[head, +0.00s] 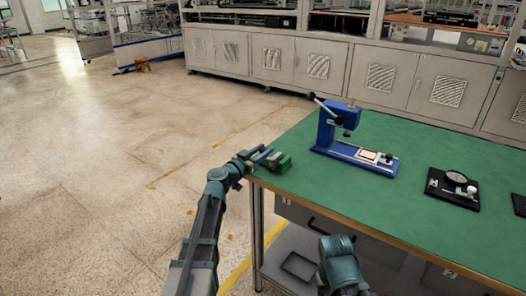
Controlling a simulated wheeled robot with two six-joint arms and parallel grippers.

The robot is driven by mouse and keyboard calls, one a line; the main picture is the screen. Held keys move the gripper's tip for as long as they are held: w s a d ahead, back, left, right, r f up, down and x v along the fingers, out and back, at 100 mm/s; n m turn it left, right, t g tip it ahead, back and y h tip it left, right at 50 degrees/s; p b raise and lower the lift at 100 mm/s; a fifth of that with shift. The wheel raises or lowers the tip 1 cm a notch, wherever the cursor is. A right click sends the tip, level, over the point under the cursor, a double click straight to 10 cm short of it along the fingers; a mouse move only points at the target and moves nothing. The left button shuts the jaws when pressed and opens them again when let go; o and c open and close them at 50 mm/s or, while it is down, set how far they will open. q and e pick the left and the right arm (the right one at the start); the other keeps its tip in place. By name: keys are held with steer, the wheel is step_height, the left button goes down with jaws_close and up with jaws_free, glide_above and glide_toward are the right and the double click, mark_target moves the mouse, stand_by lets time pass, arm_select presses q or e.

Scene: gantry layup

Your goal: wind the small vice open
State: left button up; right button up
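The small vice (281,163), a green and dark block, sits at the near left corner of the green-topped table (330,198). My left gripper (264,155) is at the vice's left side, its fingers close to or touching it. At this size I cannot tell whether the fingers are open or shut, or whether they hold the vice's handle. The handle and the jaw gap are not clear, partly behind my gripper. Part of my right arm shows at the bottom, in front of the table; its gripper is not in view.
A blue press (326,132) with a dark lever stands on the table behind and right of the vice. A dial gauge on a black plate (452,188) lies further right. Drawers are under the table edge. The green top between press and front edge is clear.

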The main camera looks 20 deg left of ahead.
arm_select(q)
jaws_close()
steer(key=shift+s+d+n+t+y, duration=0.15)
steer(key=shift+n+t+y, duration=0.25)
steer(key=shift+n+y, duration=0.5)
steer(key=shift+n+t+y, duration=0.3)
steer(key=shift+n+y, duration=0.4)
steer(key=shift+y, duration=0.9)
